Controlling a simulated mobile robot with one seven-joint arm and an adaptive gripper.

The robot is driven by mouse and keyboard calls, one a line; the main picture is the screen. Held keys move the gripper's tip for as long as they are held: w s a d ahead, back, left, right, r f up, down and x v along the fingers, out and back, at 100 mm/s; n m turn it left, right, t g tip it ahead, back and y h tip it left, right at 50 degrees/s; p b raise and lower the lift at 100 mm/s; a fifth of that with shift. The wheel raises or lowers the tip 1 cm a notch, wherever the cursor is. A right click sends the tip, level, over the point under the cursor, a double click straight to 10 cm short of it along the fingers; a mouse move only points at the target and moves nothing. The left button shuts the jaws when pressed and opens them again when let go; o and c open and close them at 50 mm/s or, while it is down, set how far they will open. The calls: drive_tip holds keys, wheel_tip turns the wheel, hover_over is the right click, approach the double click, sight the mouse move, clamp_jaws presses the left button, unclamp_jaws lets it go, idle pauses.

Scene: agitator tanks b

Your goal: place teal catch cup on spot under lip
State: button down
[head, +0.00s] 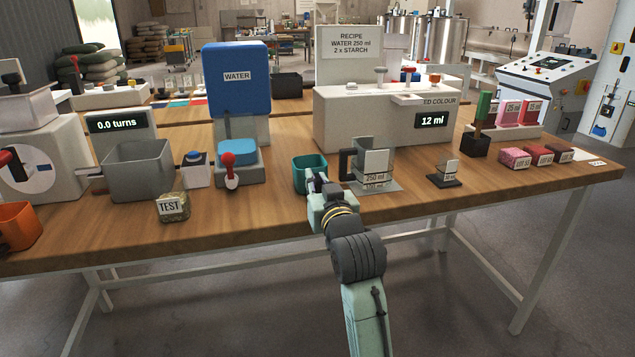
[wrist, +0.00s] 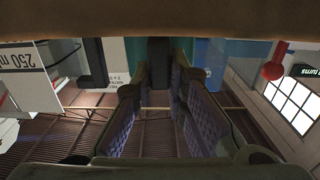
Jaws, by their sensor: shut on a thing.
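The teal catch cup (head: 309,171) is an open-topped cup near the middle of the table in the head view. It looks upright. My gripper (head: 317,184) is shut on the near side of the cup. I cannot tell whether the cup's base touches the table. In the wrist view my gripper's fingers (wrist: 160,100) frame the centre, and what they grip is dark and hard to make out. A white lip (head: 406,99) juts from the front of the pale machine behind and to the right. I cannot pick out a marked spot under it; the jug partly blocks that area.
A clear 250 ml jug (head: 372,168) with a dark handle stands close right of the cup. The blue water dispenser (head: 236,90) with a red-knobbed lever (head: 229,162) is left. A small block labelled TEST (head: 173,207) lies front left. Bare table lies between that block and the cup.

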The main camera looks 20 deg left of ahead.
drive_tip(key=shift+f, duration=0.15)
drive_tip(key=c, duration=1.6)
unclamp_jaws()
drive_tip(key=shift+r, duration=0.25)
drive_tip(key=b+v, duration=0.5)
drive_tip(key=v, duration=0.7)
drive_tip(key=shift+f+b, duration=0.1)
drive_tip(key=shift+b, duration=0.2)
